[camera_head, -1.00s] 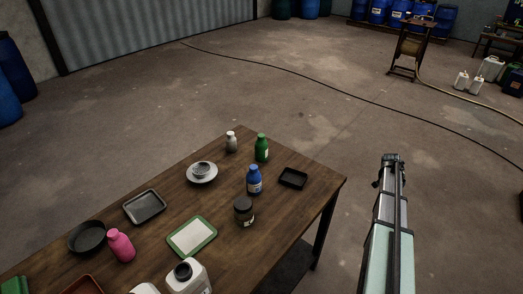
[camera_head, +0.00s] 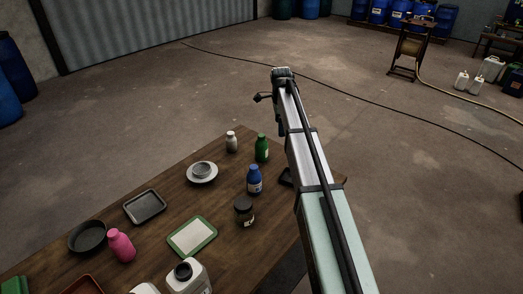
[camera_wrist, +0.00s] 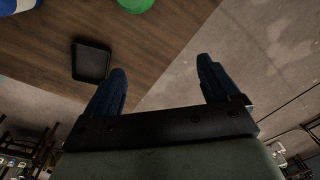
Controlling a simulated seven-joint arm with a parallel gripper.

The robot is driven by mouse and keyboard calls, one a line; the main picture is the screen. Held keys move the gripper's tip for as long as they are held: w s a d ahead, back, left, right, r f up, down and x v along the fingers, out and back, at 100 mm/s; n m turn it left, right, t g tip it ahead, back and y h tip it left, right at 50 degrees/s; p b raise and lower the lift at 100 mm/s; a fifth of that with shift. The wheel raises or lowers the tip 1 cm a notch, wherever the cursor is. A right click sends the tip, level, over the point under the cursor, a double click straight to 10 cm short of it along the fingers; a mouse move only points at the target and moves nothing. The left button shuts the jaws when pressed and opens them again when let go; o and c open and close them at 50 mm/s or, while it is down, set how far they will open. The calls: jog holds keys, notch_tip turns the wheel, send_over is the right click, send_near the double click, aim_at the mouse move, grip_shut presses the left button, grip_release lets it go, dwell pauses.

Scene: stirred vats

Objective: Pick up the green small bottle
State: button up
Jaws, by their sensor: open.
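The green small bottle (camera_head: 262,148) stands upright near the far right edge of the wooden table in the head view, just left of my arm. In the wrist view a round green shape (camera_wrist: 135,4), likely the same bottle, is cut off by the top edge. My gripper (camera_wrist: 160,75) shows in the wrist view with its two dark blue fingers wide apart and nothing between them. It hangs near the table's edge, apart from the bottle.
A blue bottle (camera_head: 254,180), a dark jar (camera_head: 244,211) and a white-grey bottle (camera_head: 231,142) stand near the green bottle. A bowl on a saucer (camera_head: 202,180) is to its left. A small black tray (camera_wrist: 91,61) lies near the table edge, partly behind my arm in the head view.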

aim_at(262, 136)
jog(key=shift+m+g, duration=0.3)
jog(key=a+r, duration=0.1)
jog(key=a, duration=0.1)
jog(key=s+a+r, duration=0.1)
jog(key=a, duration=0.1)
jog(key=a+r, duration=0.1)
jog(key=a, duration=0.2)
jog(key=shift+s+r, duration=0.25)
jog(key=shift+r, duration=0.15)
jog(key=shift+s+a, duration=0.1)
jog(key=shift+a, duration=0.2)
notch_tip(262, 136, down, 8)
jog(key=shift+f, duration=0.15)
jog(key=shift+w+f, duration=0.15)
jog(key=shift+f, duration=1.2)
jog(key=shift+w+f, duration=0.15)
jog(key=shift+f, duration=1.15)
jog(key=c, duration=1.3)
jog(key=shift+r, duration=0.15)
jog(key=shift+c, duration=0.2)
